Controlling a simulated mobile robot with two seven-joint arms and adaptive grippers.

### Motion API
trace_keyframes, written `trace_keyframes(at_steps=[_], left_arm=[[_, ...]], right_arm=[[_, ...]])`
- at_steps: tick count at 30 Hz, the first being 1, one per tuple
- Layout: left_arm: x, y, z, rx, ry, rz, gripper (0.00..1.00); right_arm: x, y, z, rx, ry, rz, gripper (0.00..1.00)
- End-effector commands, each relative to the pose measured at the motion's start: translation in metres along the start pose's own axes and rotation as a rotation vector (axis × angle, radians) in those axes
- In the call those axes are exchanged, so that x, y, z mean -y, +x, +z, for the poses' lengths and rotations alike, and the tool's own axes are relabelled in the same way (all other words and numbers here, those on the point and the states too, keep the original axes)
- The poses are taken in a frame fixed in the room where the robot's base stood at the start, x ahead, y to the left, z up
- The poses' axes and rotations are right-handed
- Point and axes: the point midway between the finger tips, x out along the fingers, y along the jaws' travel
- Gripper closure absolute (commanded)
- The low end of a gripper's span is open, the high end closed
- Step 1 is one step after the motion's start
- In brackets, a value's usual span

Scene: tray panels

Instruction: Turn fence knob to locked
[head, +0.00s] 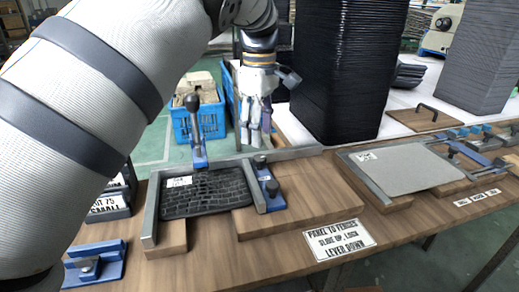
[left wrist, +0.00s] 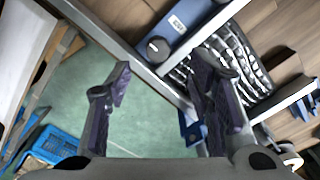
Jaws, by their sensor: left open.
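The likely fence knob is a round black knob with a pale mark (left wrist: 157,45) on a blue block (left wrist: 188,28) with a white label, beside the metal fence rail. In the head view the blue block (head: 275,203) stands right of the black tray panel (head: 205,195) and carries two dark knobs, one (head: 260,161) at its far end and one (head: 272,188) nearer. My left gripper (head: 255,132) is open and empty, beyond the rail and above the far knob; the wrist view shows its fingers (left wrist: 165,80) spread apart, not touching the knob. The lock marking is too small to read. My right gripper is not in view.
A lever with a black ball (head: 193,103) stands upright left of the gripper. A tall black stack (head: 345,70) rises to the right. A grey panel (head: 405,168) lies in another fixture at right. A blue crate (head: 205,122) stands behind the bench.

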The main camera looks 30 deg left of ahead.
Motion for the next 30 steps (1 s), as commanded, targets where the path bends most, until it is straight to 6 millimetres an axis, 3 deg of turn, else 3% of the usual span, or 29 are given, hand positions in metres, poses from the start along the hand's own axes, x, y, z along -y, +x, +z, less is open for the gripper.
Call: trace_keyframes(at_steps=[3, 9, 19, 25, 30], left_arm=[[0.001, 0.029, 0.0, 0.0, 0.001, -0.003, 0.52], [0.0, 0.061, 0.0, 0.0, 0.001, 0.0, 0.52], [0.0, 0.067, 0.0, 0.0, 0.001, 0.002, 0.52], [0.0, 0.067, 0.0, 0.0, 0.001, 0.002, 0.97], [0.0, 0.067, 0.0, 0.0, 0.002, 0.001, 1.0]], right_arm=[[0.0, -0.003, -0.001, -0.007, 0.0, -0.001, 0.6], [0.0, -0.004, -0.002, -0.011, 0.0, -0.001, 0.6], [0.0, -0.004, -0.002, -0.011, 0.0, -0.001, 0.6], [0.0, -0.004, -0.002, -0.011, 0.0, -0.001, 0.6], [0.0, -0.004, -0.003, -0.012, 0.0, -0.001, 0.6]])
